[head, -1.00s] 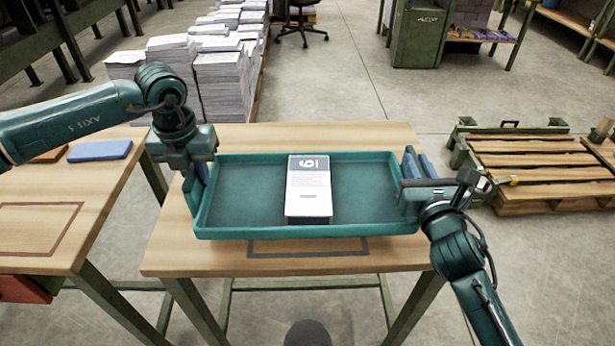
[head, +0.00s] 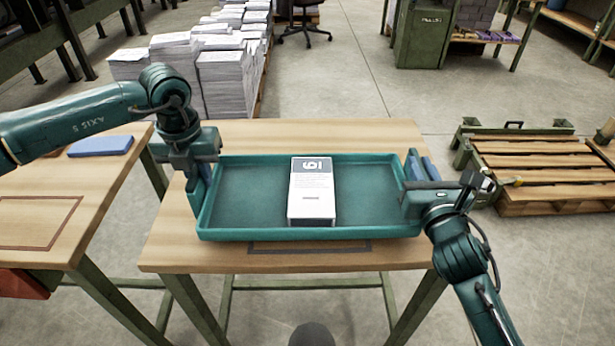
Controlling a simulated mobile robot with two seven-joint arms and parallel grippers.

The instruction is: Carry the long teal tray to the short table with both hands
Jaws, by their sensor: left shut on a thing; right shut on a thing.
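The long teal tray (head: 255,233) is level in front of me, over a wooden table (head: 285,262) with green legs. A white and grey booklet stack (head: 311,200) lies in the tray's middle. My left gripper (head: 202,182) is shut on the tray's left end wall. My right gripper (head: 412,185) is shut on the tray's right end wall. A dark rectangle outline on the tabletop is partly hidden by the tray's front edge. I cannot tell whether the tray's underside touches the table.
Another wooden table (head: 35,215) stands close on the left, with a blue block (head: 100,146) and a marked outline on it. Paper stacks (head: 230,80) rise behind. A wooden pallet (head: 535,175) lies on the right. Floor is open at back centre.

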